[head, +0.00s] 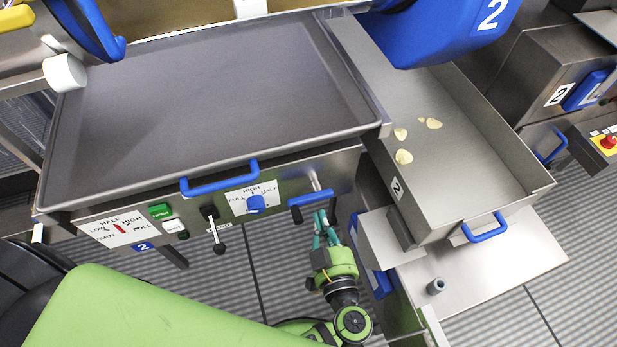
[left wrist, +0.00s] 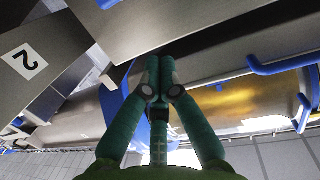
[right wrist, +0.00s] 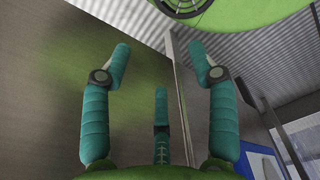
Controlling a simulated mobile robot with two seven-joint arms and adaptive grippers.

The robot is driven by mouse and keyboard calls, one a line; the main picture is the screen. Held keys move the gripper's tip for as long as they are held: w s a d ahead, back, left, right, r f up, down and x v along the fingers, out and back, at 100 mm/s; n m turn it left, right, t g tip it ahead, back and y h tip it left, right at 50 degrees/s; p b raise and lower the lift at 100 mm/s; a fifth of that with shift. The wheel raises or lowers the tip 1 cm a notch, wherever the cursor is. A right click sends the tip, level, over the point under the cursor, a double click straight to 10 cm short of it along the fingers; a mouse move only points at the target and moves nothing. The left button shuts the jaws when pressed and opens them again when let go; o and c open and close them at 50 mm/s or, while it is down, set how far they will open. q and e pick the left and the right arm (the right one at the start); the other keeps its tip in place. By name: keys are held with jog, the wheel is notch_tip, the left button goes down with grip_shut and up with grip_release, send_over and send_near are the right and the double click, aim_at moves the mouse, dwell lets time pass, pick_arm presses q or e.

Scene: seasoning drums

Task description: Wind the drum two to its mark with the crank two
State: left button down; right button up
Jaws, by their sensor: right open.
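A blue drum marked 2 (head: 440,25) shows at the top right of the head view, partly cut off. I see no mark line on it. A short blue-gripped handle (head: 308,199) sticks out at the right end of the front panel; it looks like the crank. Contact with the handle cannot be made out. My right gripper (right wrist: 160,60) is open and empty in the right wrist view, beside a flat metal panel (right wrist: 60,80).
A wide empty pan (head: 210,95) stands over a panel with knobs and a black lever (head: 218,238). A metal tray (head: 455,190) with a few pale chips (head: 403,156) is at right. A shelf with a small grey peg (head: 436,286) lies below it.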

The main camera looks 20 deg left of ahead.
pick_arm(q)
notch_tip(320, 180, up, 2)
jog(key=s+g, duration=0.1)
jog(key=n+g+b, duration=0.1)
jog(key=b, duration=0.5)
send_over(304, 201)
notch_tip(304, 201, down, 3)
jog(key=f+b, duration=0.1)
jog(key=s+f+b, duration=0.1)
jog(key=b, duration=0.1)
jog(key=shift+s+d+f+y, duration=0.1)
jog(key=shift+d+f+y, duration=0.1)
jog(key=shift+f+y, duration=0.1)
jog(key=shift+f+b, duration=0.35)
jog(key=shift+b, duration=0.45)
pick_arm(e)
notch_tip(304, 201, down, 10)
jog(key=shift+s+r, duration=0.25)
jog(key=shift+s, duration=0.05)
pick_arm(q)
jog(key=shift+s, duration=0.1)
